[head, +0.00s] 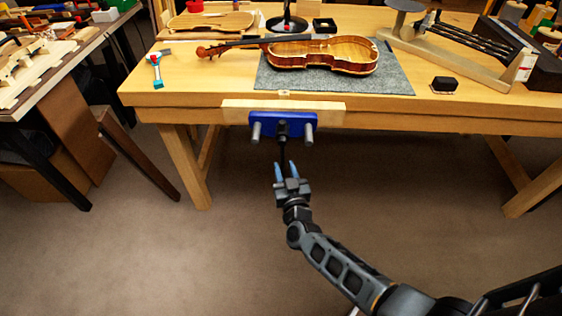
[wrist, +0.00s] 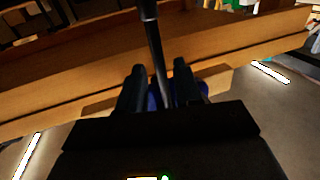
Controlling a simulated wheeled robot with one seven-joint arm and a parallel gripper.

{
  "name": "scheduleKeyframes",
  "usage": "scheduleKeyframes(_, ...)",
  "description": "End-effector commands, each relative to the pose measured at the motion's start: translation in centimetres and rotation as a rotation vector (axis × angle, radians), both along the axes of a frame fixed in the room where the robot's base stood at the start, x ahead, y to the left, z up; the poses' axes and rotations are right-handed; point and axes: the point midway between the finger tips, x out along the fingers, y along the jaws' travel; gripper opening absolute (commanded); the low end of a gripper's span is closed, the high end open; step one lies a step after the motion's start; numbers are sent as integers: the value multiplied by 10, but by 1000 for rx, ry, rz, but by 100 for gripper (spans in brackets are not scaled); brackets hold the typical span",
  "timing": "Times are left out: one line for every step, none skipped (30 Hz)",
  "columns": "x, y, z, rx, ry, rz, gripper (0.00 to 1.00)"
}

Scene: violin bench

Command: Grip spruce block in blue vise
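The blue vise (head: 270,121) is mounted on the bench's front edge, with two grey rods and a dark screw facing me. A pale wooden jaw board (head: 235,112) runs behind its blue plate. A small pale block (head: 284,93), probably the spruce block, shows just above the board; its lower part is hidden. The dark handle bar (head: 283,153) hangs from the screw; it also shows in the wrist view (wrist: 158,50). My gripper (head: 287,168) is below the vise, fingers apart. In the wrist view the bar passes between the fingers (wrist: 158,85); contact is unclear.
A violin body (head: 340,55) lies on a grey mat (head: 398,84) on the bench (head: 200,97). A small hammer-like tool (head: 156,70) lies left, a black block (head: 445,84) right. Another bench (head: 75,62) stands at left. The floor before the vise is clear.

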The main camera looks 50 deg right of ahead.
Motion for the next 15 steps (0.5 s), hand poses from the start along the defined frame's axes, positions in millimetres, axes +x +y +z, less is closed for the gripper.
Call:
scheduleKeyframes(7,-5,-2,1,-2,-1,34)
scheduleKeyframes(11,-8,-2,2,-2,-2,34)
scheduleKeyframes(15,-11,-2,1,-1,-1,34)
scheduleKeyframes(18,-13,-2,1,-1,0,34)
scheduleKeyframes(21,-15,-2,1,-1,-1,34)
scheduleKeyframes(23,-18,-2,0,-1,-1,34)
scheduleKeyframes(25,-19,-2,1,-1,0,34)
scheduleKeyframes(27,-20,-2,0,0,0,34)
scheduleKeyframes(29,-21,-1,1,0,1,34)
scheduleKeyframes(30,-22,-1,1,0,1,34)
scheduleKeyframes(30,-23,-1,2,1,1,34)
scheduleKeyframes(31,-23,-1,2,1,1,34)
scheduleKeyframes(31,-23,-1,2,1,1,34)
scheduleKeyframes(31,-23,-1,2,1,1,34)
scheduleKeyframes(31,-23,-1,2,1,1,34)
